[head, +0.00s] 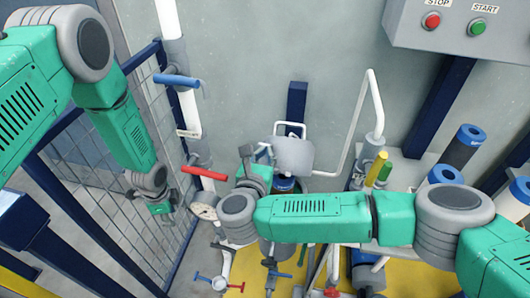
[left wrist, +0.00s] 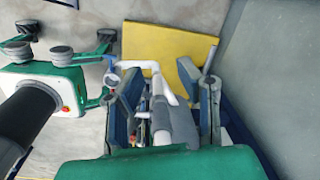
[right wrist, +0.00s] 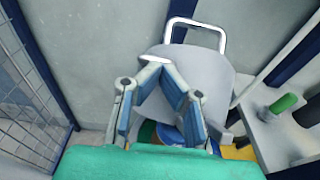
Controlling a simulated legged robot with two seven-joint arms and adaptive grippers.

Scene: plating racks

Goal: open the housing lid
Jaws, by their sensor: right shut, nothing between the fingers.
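The grey housing lid (head: 293,157), with a pale loop handle, is in the middle of the head view. It appears tilted up above the blue-rimmed housing (head: 286,184), whose opening is mostly hidden. In the right wrist view the lid (right wrist: 212,78) fills the middle, its handle at the top. My right gripper (head: 266,154) is beside the lid's left side; in its wrist view the shut, empty fingers (right wrist: 164,68) overlap the lid's face. I cannot tell whether they touch it. My left gripper (head: 160,207) hangs empty at the left, away from the lid; its fingers (left wrist: 152,72) are apart.
A mesh fence (head: 150,130) and a vertical pipe with blue and red valve handles (head: 204,173) stand at the left. White pipes (head: 372,100) run right of the lid. A control box (head: 460,30) hangs upper right, with blue-capped cylinders (head: 462,147) below.

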